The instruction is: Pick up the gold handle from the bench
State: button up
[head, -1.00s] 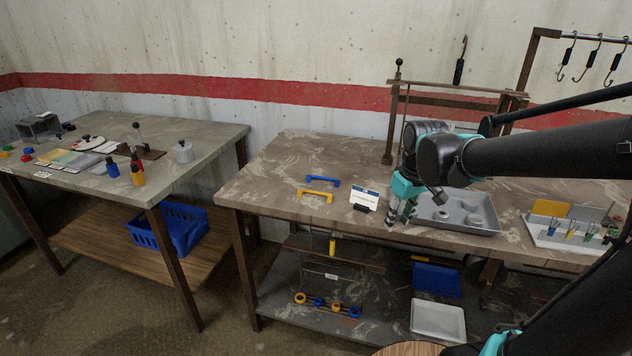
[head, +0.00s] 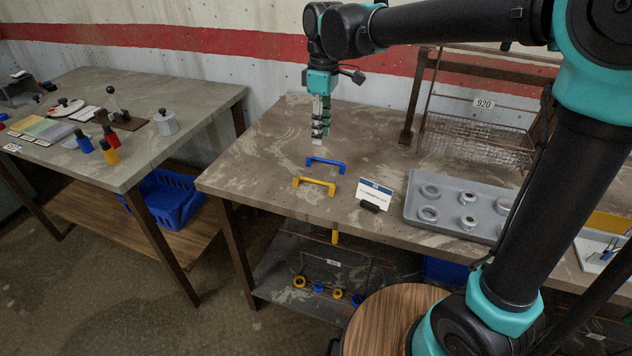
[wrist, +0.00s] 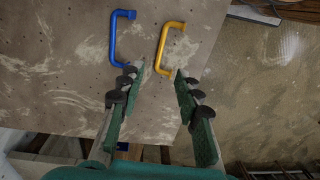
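The gold handle (head: 314,184), a yellow-gold bar with bent ends, lies on the bench (head: 270,177) near its front edge. In the wrist view the gold handle (wrist: 162,48) is ahead of my fingertips, between their lines. A blue handle (head: 326,163) of like shape lies just behind it, and shows to its left in the wrist view (wrist: 114,38). My gripper (head: 318,136) points down above the bench, behind both handles in the head view. In the wrist view my gripper (wrist: 160,70) has its fingers apart with nothing between them.
A small sign (head: 375,191) stands right of the handles. Farther right are a grey tray (head: 425,205) with round metal parts and a wire basket (head: 475,142). A second table (head: 205,105) stands to the left, across a gap. The bench left of the handles is clear.

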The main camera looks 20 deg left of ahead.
aim_at(319, 180)
jog(key=f, duration=0.4)
jog(key=s+f, duration=0.1)
jog(key=f, duration=0.8)
jog(key=shift+s+f, duration=0.15)
jog(key=shift+f, duration=0.1)
grip_shut()
